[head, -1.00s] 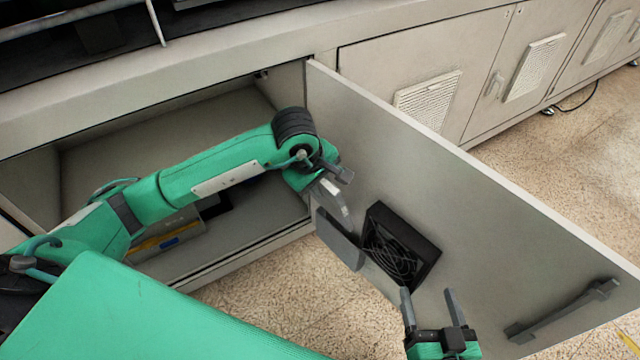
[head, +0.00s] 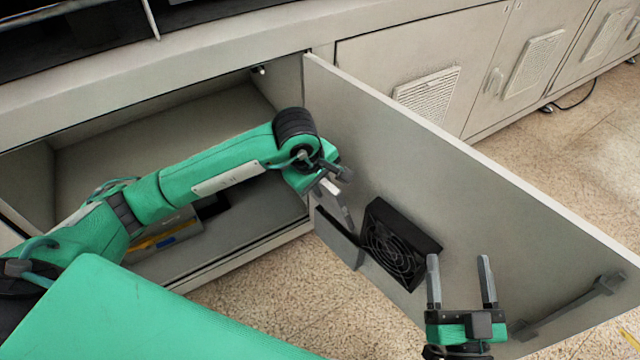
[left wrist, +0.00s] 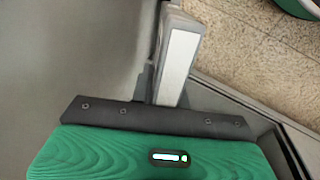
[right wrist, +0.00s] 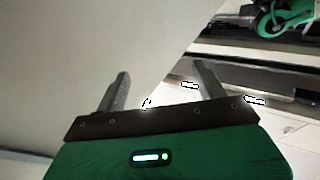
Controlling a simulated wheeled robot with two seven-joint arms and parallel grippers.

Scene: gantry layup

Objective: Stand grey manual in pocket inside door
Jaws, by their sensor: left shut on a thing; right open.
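The grey manual (head: 338,204) is held upright in my left gripper (head: 332,176), close to the inner face of the open door (head: 470,210). Its pale edge shows in the left wrist view (left wrist: 180,65). The grey pocket (head: 338,238) is on the door just below. The manual's lower end meets the pocket's top in the head view; I cannot tell how deep it sits inside. My right gripper (head: 461,283) is open and empty in front of the door, right of the pocket; its two fingers also show in the right wrist view (right wrist: 160,92).
A black fan (head: 394,249) sits on the door right of the pocket. A grey handle bar (head: 570,308) is near the door's far end. The open cabinet (head: 150,140) is at left, with a grey box with yellow and blue marks (head: 168,235) inside. Speckled floor (head: 270,295) lies below.

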